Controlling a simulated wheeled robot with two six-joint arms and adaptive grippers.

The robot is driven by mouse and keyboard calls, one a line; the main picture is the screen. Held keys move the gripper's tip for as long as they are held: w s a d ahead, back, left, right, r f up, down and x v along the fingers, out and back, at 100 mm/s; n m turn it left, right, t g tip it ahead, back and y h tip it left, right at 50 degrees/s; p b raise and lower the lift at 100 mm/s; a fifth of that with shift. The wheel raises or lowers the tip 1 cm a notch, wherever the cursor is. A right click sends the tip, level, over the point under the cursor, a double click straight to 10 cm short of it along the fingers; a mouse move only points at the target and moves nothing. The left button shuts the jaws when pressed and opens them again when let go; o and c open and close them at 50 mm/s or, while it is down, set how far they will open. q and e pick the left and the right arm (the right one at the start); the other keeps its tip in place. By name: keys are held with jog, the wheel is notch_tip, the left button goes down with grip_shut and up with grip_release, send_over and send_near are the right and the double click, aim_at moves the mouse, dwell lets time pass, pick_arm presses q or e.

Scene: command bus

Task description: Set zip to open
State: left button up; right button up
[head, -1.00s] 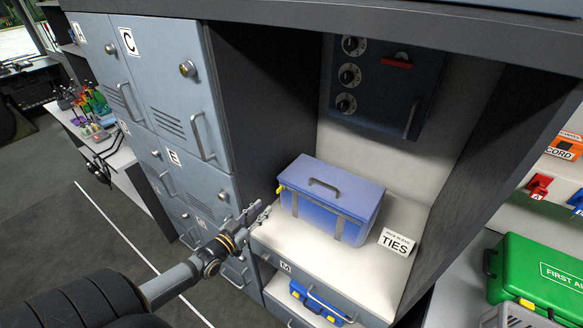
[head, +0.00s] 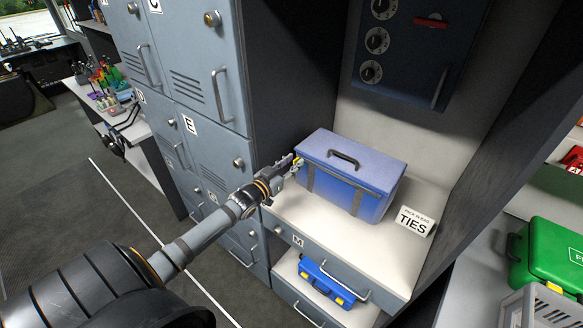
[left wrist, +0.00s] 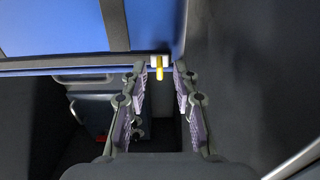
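A blue soft-sided bag (head: 345,178) with a dark top handle and grey straps stands on the white shelf (head: 290,207). A small yellow zip pull (head: 299,161) is at the bag's left end, near its top edge. In the left wrist view the yellow pull (left wrist: 159,72) hangs from a pale slider between the fingertips. My left gripper (head: 291,164) is at this end of the bag. Its two fingers (left wrist: 159,76) are apart, one on each side of the pull, with gaps showing. I cannot tell whether the bag's zip is open. My right gripper is not in view.
Grey lockers (head: 200,75) stand left of the shelf. A TIES card (head: 415,221) is right of the bag. A dark panel with dials (head: 410,50) hangs behind it. A blue case (head: 327,281) is below, and a green first-aid case (head: 548,255) is at right.

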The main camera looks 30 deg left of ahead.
pick_arm(q)
jog(key=shift+w+f, duration=0.15)
jog(key=shift+w, duration=0.1)
jog(key=shift+c, duration=0.6)
jog(key=shift+s, duration=0.1)
jog(key=c, duration=0.5)
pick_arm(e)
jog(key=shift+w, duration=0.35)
